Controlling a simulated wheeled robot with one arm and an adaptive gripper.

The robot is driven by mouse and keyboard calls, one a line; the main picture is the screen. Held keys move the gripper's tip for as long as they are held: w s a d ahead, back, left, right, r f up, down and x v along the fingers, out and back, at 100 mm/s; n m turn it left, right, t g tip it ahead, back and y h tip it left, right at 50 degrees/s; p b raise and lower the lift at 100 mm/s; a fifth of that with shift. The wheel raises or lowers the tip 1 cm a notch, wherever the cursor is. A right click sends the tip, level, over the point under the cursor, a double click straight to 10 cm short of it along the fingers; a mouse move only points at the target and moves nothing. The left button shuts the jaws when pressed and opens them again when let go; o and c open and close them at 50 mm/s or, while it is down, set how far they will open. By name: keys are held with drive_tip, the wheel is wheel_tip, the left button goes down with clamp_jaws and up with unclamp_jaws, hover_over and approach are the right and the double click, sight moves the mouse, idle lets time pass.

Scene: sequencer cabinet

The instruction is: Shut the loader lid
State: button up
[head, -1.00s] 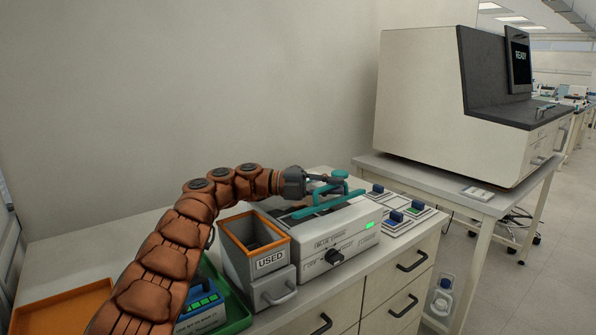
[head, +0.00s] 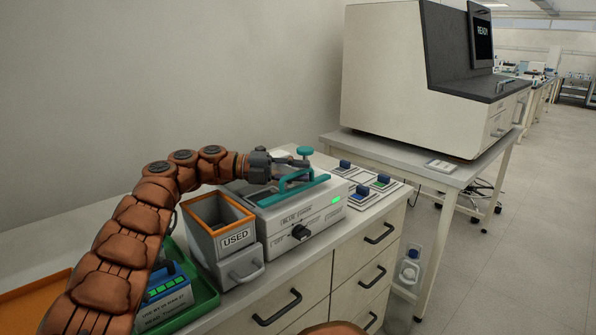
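The loader (head: 285,223) is a pale grey box on the bench with a black knob and a lit green light on its front. A teal frame with a raised loop (head: 293,184) lies along its top, and a round teal knob (head: 305,150) stands just behind. My gripper (head: 283,171) is at the top of the loader, right at the teal loop, and overlaps it in view. The fingers are small and partly hidden, so I cannot tell whether they touch or hold it. The lid's exact angle is unclear.
A grey bin marked USED (head: 212,236) stands against the loader's left side. A green tray (head: 203,291) holding a blue-topped box is in front. Small blue-knobbed blocks (head: 362,195) lie to the right. A large cabinet (head: 385,75) reading READY stands on a separate table behind.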

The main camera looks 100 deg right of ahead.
hover_over(251, 187)
drive_tip(key=shift+a+r, duration=0.15)
drive_tip(key=shift+r, duration=0.15)
idle(0.5)
idle(0.5)
